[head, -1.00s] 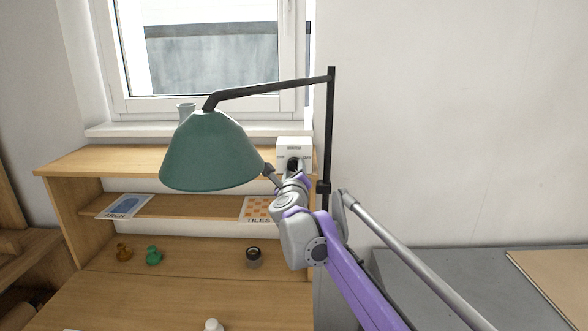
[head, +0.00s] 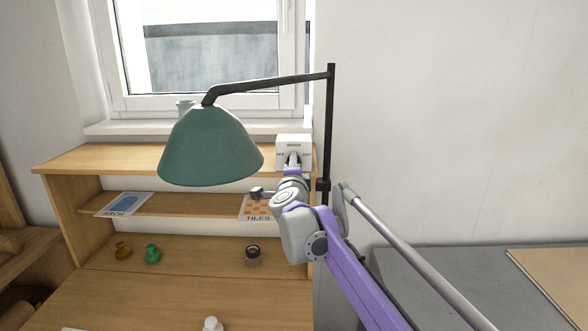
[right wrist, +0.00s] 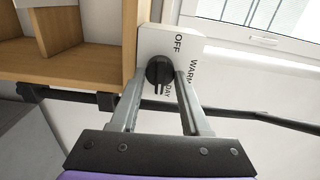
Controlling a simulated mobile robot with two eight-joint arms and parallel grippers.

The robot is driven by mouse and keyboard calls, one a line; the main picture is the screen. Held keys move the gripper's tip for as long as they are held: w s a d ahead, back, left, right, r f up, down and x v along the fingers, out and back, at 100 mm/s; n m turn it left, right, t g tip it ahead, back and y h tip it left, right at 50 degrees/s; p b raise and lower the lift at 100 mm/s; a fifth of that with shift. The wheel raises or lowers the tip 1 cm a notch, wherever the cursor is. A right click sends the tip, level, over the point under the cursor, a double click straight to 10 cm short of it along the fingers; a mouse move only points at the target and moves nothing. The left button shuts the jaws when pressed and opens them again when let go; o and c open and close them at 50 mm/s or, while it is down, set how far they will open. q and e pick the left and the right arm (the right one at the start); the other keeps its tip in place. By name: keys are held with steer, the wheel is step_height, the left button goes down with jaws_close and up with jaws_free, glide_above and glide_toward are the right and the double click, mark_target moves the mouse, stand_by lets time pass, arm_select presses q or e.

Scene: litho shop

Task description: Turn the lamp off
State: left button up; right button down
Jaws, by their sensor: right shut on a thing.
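The lamp has a green shade (head: 211,147) on a dark arm and upright pole. In the head view a white switch box (head: 282,143) stands behind my right gripper (head: 293,161). In the right wrist view the box (right wrist: 160,42) bears the words OFF, WARM and DAY, and a round black knob (right wrist: 158,70). My right gripper (right wrist: 160,80) is shut on the knob, one finger on each side. The knob's ridge points down in that view, near DAY; its exact setting is unclear. Whether the lamp is lit, I cannot tell. My left gripper is out of view.
The lamp's pole (head: 330,130) stands close to my right arm. A grey surface (head: 440,280) lies at the right.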

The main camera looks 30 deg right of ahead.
steer(key=n+b, duration=0.1)
steer(key=n, duration=0.4)
steer(key=shift+n, duration=0.4)
stand_by(0.3)
steer(key=shift+c, duration=1.9)
jaws_free()
steer(key=b+v, duration=0.1)
steer(key=v, duration=1)
